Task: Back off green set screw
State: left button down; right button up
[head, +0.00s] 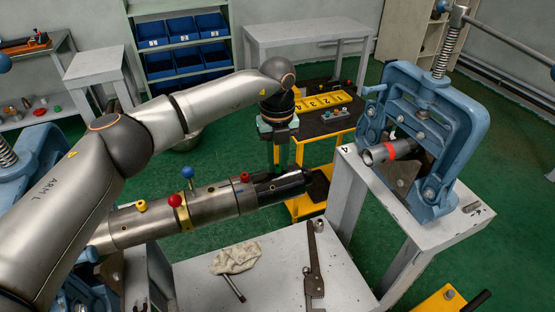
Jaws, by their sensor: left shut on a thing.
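A long steel pipe assembly (213,203) with a black right end runs across the middle of the head view. Its visible coloured knobs include a blue one (187,172), a red one (244,177) and a yellow one (141,205). My left gripper (279,167) points straight down at the black end. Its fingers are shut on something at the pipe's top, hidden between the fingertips. No green screw head shows clearly elsewhere on the pipe, so the green set screw seems to be between the fingers. My right gripper is out of view.
A blue pipe vise (460,110) stands on a grey bench at right, holding a short pipe (380,153) with a red band. A rag (235,258) and a wrench (314,265) lie on the near bench. A yellow cart (310,203) stands behind the pipe.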

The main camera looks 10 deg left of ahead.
aim_at(278, 166)
pick_arm(q)
jog(key=n, duration=0.4)
jog(key=shift+s+f+n, duration=0.15)
jog(key=shift+f+n, duration=0.15)
jog(key=shift+n, duration=0.1)
dwell(0.4)
jog(key=c, duration=0.7)
grip_release()
jog(key=shift+r, duration=0.1)
jog(key=shift+c, duration=0.2)
jog(key=shift+r, duration=0.15)
notch_tip(278, 166, up, 12)
jog(key=b, duration=0.1)
jog(key=shift+r, duration=0.15)
